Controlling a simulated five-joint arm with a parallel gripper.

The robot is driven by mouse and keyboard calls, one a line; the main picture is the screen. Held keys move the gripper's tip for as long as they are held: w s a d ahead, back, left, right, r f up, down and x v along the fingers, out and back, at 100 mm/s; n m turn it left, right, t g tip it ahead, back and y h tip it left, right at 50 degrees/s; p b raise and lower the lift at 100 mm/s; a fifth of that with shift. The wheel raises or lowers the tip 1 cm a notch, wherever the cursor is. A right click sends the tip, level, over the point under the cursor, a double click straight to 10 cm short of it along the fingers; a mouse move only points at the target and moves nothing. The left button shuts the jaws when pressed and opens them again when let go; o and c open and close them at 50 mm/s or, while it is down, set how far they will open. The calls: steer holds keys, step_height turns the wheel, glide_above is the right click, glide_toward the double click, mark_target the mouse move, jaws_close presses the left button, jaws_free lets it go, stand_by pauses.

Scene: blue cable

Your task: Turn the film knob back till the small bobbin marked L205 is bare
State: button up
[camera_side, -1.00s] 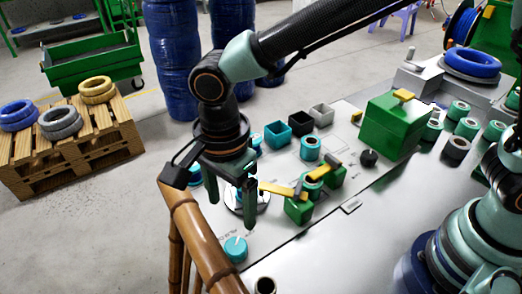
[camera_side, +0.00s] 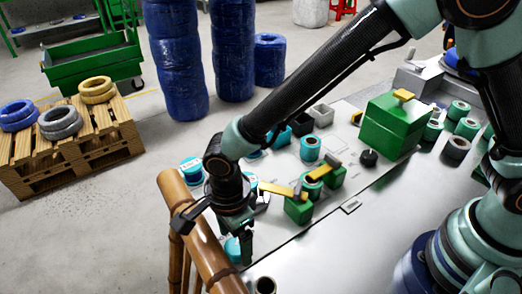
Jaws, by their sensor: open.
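The film knob (camera_side: 232,250) is a round teal knob at the near left of the grey panel (camera_side: 290,225), labelled with lettering earlier and partly hidden now. My gripper (camera_side: 240,246) points down at the knob with its fingers open. One finger shows at the knob's right side; whether it touches cannot be told. A teal bobbin (camera_side: 191,169) with a white label stands behind my gripper to the left. Another teal bobbin (camera_side: 310,148) stands farther back. I cannot read L205 on any of them, and my wrist hides part of the panel.
A bamboo rail (camera_side: 205,245) runs close along the left of my gripper. Green blocks with yellow levers (camera_side: 299,208) stand to the right. A green box (camera_side: 392,125) and a black knob (camera_side: 369,158) are farther right.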

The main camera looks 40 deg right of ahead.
mark_target(235, 246)
steer(key=shift+f, duration=0.5)
jaws_close()
steer(key=shift+n, duration=1.6)
jaws_free()
steer(key=shift+r, duration=0.15)
step_height(235, 246, up, 12)
